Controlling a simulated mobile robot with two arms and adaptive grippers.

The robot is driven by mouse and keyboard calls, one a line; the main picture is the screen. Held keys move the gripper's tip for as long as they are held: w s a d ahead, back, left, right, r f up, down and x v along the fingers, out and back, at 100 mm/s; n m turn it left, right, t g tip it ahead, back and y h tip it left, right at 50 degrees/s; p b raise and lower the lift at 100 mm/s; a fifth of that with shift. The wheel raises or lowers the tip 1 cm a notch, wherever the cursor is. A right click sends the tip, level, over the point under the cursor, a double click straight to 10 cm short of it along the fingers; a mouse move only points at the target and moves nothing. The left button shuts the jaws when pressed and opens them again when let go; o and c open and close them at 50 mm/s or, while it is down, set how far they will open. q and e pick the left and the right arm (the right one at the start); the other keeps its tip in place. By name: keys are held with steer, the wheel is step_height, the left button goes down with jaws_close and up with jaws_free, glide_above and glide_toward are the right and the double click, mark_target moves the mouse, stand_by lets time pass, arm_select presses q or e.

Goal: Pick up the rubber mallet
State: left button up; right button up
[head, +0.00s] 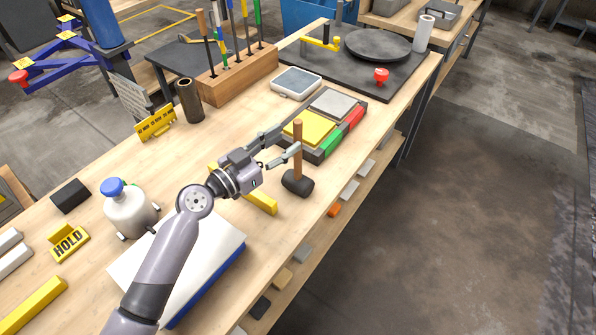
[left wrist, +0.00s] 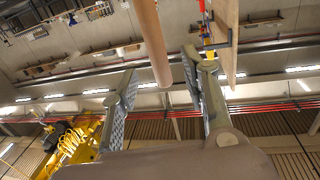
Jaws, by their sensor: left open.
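The rubber mallet (head: 298,182) stands upright on the wooden workbench, with its black head down on the bench and its wooden handle pointing up. My left gripper (head: 284,145) is open, with its fingers at the height of the upper handle. In the left wrist view the wooden handle (left wrist: 152,45) shows between and beyond the two open fingers (left wrist: 160,85), and no grip on it shows. The mallet head is out of sight in the left wrist view. My right gripper is not in view.
Behind the mallet lies a tray (head: 319,155) with yellow and grey pads and green and red blocks. A yellow bar (head: 262,203) lies under my left arm. A white bottle (head: 130,212), a HOLD sign (head: 69,243) and a tool block (head: 238,77) stand on the bench.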

mark_target(294, 137)
arm_select(q)
steer(key=shift+w+d, duration=0.2)
steer(key=shift+d, duration=0.05)
steer(key=x, duration=0.1)
steer(key=p+x, duration=0.2)
steer(key=x, duration=0.1)
steer(key=shift+w+f, duration=0.1)
steer(key=shift+f, duration=0.2)
steer(key=shift+w+d, duration=0.15)
steer(key=shift+d, duration=0.1)
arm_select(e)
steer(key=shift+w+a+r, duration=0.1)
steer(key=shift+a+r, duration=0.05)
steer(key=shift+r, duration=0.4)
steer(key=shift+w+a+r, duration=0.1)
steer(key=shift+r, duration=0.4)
arm_select(q)
steer(key=shift+c, duration=0.2)
jaws_close()
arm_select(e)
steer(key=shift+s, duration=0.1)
